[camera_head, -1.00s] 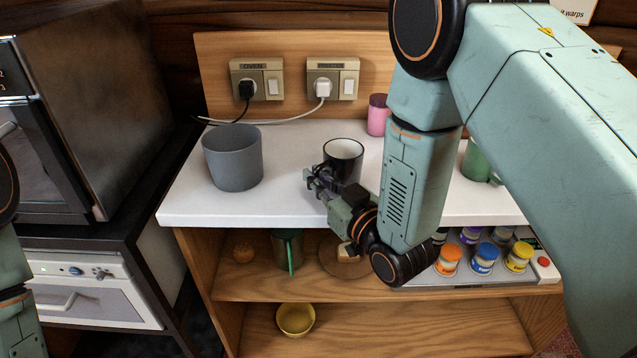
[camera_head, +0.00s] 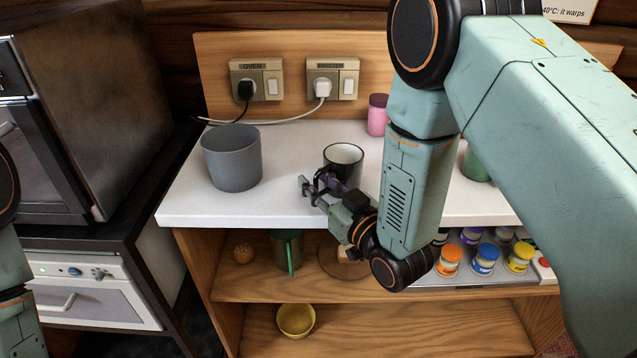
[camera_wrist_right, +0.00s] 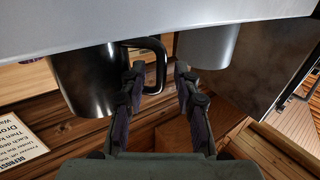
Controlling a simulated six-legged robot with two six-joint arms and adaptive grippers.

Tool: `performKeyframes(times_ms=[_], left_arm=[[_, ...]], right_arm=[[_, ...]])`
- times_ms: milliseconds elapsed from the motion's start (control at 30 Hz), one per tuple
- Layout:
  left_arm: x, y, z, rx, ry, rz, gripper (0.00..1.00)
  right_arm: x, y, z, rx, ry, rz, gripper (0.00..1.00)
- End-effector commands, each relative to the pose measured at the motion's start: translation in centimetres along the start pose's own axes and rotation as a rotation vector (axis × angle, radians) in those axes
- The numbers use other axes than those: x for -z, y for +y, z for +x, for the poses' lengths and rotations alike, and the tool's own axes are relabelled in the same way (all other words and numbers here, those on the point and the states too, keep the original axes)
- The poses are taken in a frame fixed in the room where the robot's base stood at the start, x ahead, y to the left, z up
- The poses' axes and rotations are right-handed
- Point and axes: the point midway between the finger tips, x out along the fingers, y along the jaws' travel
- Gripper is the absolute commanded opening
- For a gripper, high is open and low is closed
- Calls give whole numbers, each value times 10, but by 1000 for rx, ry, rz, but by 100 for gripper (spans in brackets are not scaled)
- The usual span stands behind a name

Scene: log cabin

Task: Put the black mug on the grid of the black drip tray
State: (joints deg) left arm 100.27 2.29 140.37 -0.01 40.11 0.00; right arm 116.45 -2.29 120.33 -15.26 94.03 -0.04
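The black mug (camera_head: 343,160), white inside, stands upright on the white counter. In the right wrist view the mug (camera_wrist_right: 88,80) is at the left, with its handle (camera_wrist_right: 160,68) pointing toward the fingers. My right gripper (camera_head: 313,187) is open in front of the mug on its handle side. In the wrist view the two fingers of my right gripper (camera_wrist_right: 161,80) are apart, with the outer bar of the handle between them; contact is not clear. I see no black drip tray. My left gripper is out of view; only part of its arm shows.
A grey pot (camera_head: 232,160) stands left of the mug. A pink jar (camera_head: 377,116) is behind it, and a green mug (camera_head: 474,165) is partly hidden by my right arm. Paint jars (camera_head: 485,258) and a yellow bowl (camera_head: 295,319) sit below the counter (camera_head: 240,208).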

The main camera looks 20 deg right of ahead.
Motion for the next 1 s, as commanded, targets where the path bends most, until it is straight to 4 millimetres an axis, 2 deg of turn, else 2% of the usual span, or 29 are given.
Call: performKeyframes(times_ms=[233, 500, 700, 1000], left_arm=[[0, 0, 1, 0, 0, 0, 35], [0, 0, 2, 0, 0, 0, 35], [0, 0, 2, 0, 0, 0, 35], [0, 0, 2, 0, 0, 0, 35]], right_arm=[[1, 0, -4, -1, -1, 1, 31], [-5, 4, -48, -4, -4, 5, 31], [-5, 4, -72, -2, -2, 2, 31], [-5, 3, -78, 0, -1, 0, 31]])
